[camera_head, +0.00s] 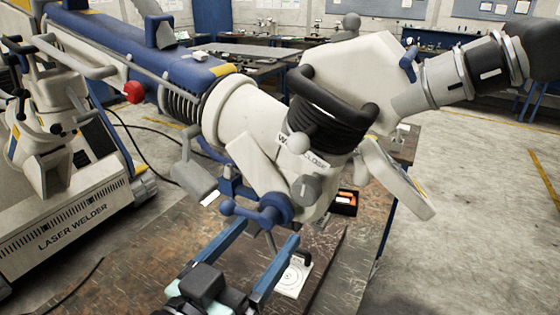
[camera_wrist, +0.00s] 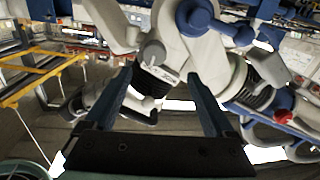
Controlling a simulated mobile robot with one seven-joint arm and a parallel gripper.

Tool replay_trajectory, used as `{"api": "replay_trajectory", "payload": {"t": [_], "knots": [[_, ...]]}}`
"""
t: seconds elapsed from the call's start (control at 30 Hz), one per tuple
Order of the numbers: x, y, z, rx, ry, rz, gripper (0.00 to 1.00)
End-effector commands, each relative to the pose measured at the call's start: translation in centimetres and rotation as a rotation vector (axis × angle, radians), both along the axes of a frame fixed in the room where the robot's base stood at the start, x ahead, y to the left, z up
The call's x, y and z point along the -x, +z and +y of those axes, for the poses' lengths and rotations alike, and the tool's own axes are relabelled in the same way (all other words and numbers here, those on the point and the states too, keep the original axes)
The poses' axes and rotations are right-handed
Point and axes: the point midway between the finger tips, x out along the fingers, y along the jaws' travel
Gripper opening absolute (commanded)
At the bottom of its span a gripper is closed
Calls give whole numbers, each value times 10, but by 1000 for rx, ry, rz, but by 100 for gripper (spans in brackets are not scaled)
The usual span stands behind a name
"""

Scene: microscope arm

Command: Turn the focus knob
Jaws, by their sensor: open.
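The white microscope head (camera_head: 260,115) hangs at the end of a blue-and-white arm. A round grey knob (camera_head: 305,188) sits on its underside, and a blue lever knob with ball ends (camera_head: 262,210) is just left of it. I cannot tell for sure which one is the focus knob. My gripper (camera_head: 268,230) is open and empty below these knobs, its two blue fingers pointing up at them. In the wrist view the fingers (camera_wrist: 160,76) are spread, with a pale round knob (camera_wrist: 153,52) beyond the gap and the blue lever knob (camera_wrist: 198,17) above right. No contact is visible.
The worktable (camera_head: 130,265) lies below, with a white target plate (camera_head: 293,277) and an orange-black box (camera_head: 344,203) on it. The laser welder (camera_head: 70,225) stands at left. A tilted pale panel (camera_head: 398,182) hangs at right of the head. Open floor lies at right.

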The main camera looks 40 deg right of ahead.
Motion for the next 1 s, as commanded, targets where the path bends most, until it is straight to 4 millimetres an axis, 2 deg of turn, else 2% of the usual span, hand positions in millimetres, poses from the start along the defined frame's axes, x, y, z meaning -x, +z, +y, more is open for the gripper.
{"api": "replay_trajectory", "payload": {"t": [0.17, 0.6, 0.8, 1.0], "knots": [[-5, 2, -16, 1, -6, 1, 89], [-39, 3, -96, 1, -3, 1, 89], [-47, 2, -115, 0, -1, 0, 89], [-49, 0, -120, 0, 0, -1, 89]]}}
